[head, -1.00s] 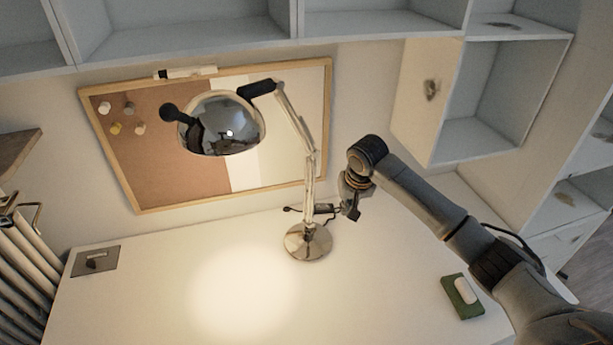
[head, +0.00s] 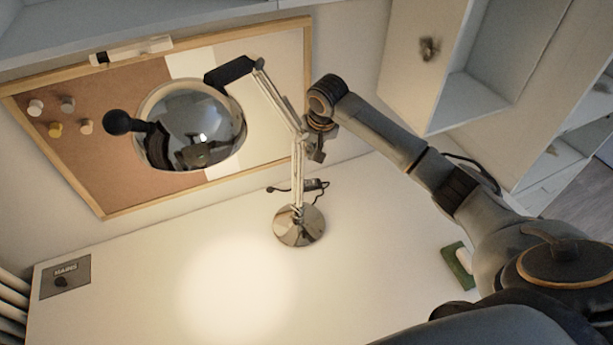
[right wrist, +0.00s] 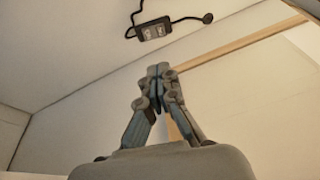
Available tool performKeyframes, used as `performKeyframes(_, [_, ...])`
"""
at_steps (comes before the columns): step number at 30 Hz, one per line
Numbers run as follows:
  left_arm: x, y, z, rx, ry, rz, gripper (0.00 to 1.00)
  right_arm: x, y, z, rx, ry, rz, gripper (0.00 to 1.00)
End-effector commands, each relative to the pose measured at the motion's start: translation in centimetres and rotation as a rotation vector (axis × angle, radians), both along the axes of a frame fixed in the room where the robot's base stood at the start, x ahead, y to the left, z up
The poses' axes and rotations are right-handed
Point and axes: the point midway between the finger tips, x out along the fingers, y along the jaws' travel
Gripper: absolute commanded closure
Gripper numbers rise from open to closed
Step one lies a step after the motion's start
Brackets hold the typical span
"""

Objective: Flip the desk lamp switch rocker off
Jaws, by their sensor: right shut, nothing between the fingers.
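The chrome desk lamp (head: 192,125) stands on a round base (head: 299,226) on the white desk. Its light makes a bright patch on the desk top. The small dark switch (head: 315,184) lies on the lamp's cord behind the base. In the right wrist view the switch (right wrist: 153,30) shows a pale rocker face, beyond my fingertips; which side is pressed is too small to tell. My right gripper (head: 318,153) is shut and empty beside the lamp's post, above the switch and apart from it. It also shows in the right wrist view (right wrist: 158,72). My left gripper is not in view.
A framed cork board (head: 105,135) leans against the wall behind the lamp. A grey plate (head: 75,268) lies at the desk's left, and a green item (head: 457,262) at its right. Shelves (head: 480,100) are at right. The desk's front middle is clear.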

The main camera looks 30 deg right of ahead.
Motion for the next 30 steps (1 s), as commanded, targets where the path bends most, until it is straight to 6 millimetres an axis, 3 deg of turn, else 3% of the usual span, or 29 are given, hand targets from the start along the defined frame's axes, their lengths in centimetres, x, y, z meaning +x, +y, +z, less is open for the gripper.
performKeyframes(5, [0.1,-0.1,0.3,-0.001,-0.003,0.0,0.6,0.5,-0.1,-2.3,0.0,0.005,-0.001,1.0])
performKeyframes(18, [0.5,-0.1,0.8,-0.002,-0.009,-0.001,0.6,2.8,0.0,-10.8,-0.002,0.003,0.001,1.0])
performKeyframes(24, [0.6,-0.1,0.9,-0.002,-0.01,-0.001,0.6,2.9,0.2,-12.8,-0.001,0.001,0.001,1.0])
performKeyframes(30, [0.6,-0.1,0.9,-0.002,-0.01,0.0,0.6,2.9,0.3,-13.3,-0.001,0.0,0.001,1.0])
